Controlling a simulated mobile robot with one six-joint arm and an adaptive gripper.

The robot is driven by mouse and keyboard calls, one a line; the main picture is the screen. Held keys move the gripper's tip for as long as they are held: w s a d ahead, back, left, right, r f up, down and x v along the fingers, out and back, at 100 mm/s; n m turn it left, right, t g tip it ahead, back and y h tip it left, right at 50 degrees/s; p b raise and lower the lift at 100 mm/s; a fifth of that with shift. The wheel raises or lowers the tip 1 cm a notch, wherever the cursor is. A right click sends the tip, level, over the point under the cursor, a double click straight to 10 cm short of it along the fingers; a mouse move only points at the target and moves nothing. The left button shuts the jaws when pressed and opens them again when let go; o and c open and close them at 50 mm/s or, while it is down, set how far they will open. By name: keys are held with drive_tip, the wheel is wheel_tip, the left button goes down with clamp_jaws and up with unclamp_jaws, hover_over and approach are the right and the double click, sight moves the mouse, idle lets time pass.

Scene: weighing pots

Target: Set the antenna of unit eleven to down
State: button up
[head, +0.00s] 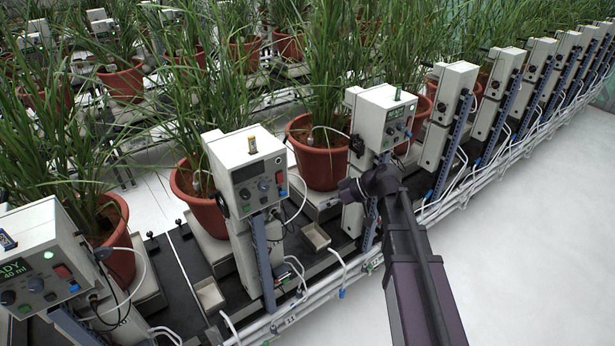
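Several white control units stand in a row, each a box on a post. The near left unit (40,250) shows green text ending "ADY" and "40 ml". The middle unit (243,160) has a dark display, knobs and a red switch. The unit by my arm (375,105) has a lit green display and a small dark part on its left side; I cannot tell whether that is an antenna. My arm's dark end (352,190) is in front of that unit's post, below its box.
White pipes (330,270) and cables run along the front. More units recede to the upper right. The pale floor (540,250) at the right is clear.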

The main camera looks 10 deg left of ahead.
drive_tip(key=s+d+f+m+h, duration=0.2)
drive_tip(key=s+d+m+h, duration=0.1)
drive_tip(key=d, duration=0.4)
drive_tip(key=s+d+f+m+h, duration=0.3)
drive_tip(key=s+d+m+h, duration=0.1)
drive_tip(key=d+m, duration=0.2)
drive_tip(key=s+d+f+m+t+h, duration=0.1)
drive_tip(key=s+d+f+m+h, duration=0.2)
drive_tip(key=d, duration=0.5)
drive_tip(key=shift+s+d+f+m+h, duration=0.2)
drive_tip(key=shift+s+d+m+h, duration=0.2)
drive_tip(key=shift+m+h, duration=0.3)
